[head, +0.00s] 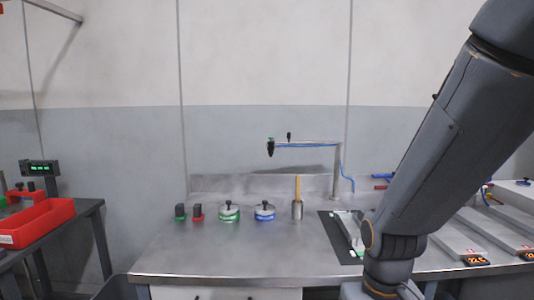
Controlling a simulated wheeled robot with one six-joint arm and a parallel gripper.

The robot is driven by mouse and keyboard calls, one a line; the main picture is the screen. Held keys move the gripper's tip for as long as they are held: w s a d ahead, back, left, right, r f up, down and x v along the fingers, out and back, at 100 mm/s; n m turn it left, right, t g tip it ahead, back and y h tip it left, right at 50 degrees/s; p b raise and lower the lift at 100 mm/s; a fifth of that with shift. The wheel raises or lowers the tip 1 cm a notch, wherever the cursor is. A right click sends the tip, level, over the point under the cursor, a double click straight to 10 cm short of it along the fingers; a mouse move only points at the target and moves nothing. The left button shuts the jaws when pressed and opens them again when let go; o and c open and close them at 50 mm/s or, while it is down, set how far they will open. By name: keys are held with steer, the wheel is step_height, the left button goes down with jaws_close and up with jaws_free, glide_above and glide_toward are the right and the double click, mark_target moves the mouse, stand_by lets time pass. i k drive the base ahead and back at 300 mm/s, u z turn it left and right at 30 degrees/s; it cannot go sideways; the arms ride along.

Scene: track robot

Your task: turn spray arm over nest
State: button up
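The spray arm (305,142) is a thin horizontal bar on an upright post (337,172) at the back of the steel bench. It reaches left from the post, with a dark nozzle (270,148) hanging at its left end and a small black knob on top. A blue hose runs along it and down the post. A dark plate with a pale frame (349,226), possibly the nest, lies on the bench right of centre, in front of the post. The nozzle is left of this plate, not over it. My arm hides the plate's right side. My gripper is not in view.
On the steel bench (235,255) stand small green and red blocks (197,212), green-banded (229,212) and blue-banded (265,212) knobbed pots and a brush-like tool in a metal cup (297,209). Scales (465,238) are right; a red tray (38,225) is left. Bench front-left is clear.

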mark_target(271, 145)
steer(key=k, duration=0.65)
steer(key=z, duration=0.45)
steer(key=i, duration=1.15)
steer(key=u, duration=0.35)
